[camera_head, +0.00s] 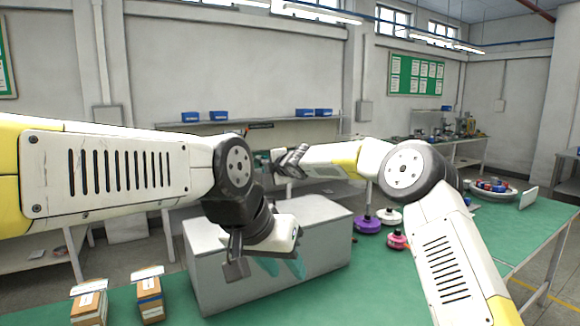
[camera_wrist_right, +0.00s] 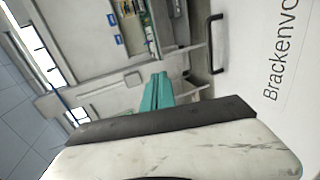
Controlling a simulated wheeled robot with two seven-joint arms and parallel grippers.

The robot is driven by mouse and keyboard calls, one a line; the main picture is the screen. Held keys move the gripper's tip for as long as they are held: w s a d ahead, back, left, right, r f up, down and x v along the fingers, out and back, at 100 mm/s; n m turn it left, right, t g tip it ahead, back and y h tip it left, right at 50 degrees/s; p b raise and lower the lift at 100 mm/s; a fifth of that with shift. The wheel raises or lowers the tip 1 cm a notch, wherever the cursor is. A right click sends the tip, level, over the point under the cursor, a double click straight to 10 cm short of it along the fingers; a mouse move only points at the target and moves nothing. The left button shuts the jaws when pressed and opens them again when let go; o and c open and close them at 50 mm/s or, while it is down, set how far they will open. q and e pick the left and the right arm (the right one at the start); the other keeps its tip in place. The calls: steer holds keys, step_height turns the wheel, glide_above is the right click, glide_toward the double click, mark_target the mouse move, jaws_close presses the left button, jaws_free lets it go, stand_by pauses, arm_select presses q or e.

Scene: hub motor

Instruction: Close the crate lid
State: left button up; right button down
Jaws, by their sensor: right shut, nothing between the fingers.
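A light grey crate (camera_head: 215,285) stands on the green table, its pale top surface (camera_head: 318,208) partly hidden by my arms. I cannot tell from the head view whether its lid is fully down. My left gripper (camera_head: 283,267) hangs in front of the crate's near side, its teal fingers apart and empty. My right gripper (camera_head: 265,160) is above and behind the crate, partly hidden by my left arm. In the right wrist view my right gripper's teal fingers (camera_wrist_right: 157,92) are together and empty. A white panel (camera_wrist_right: 270,45) with black lettering and a dark handle (camera_wrist_right: 216,44) is beside them.
Two small brown boxes (camera_head: 150,300) (camera_head: 90,306) sit at the front left of the table. A purple part (camera_head: 367,224), a white part (camera_head: 389,218) and a pink part (camera_head: 397,240) stand right of the crate. A round tray (camera_head: 492,188) of parts is farther right.

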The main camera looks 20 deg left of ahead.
steer(key=shift+h, duration=0.4)
steer(key=w+a+f, duration=0.1)
steer(key=a+f, duration=0.1)
steer(key=w+a+f, duration=0.3)
steer(key=w+f, duration=0.1)
steer(key=shift+w+a+f, duration=0.25)
steer(key=shift+a+f, duration=0.1)
steer(key=shift+a, duration=0.05)
steer(key=shift+w+a+f+g, duration=0.1)
steer(key=shift+w+f+g, duration=0.05)
steer(key=shift+f+g, duration=0.55)
steer(key=shift+f, duration=0.35)
steer(key=shift+r, duration=0.1)
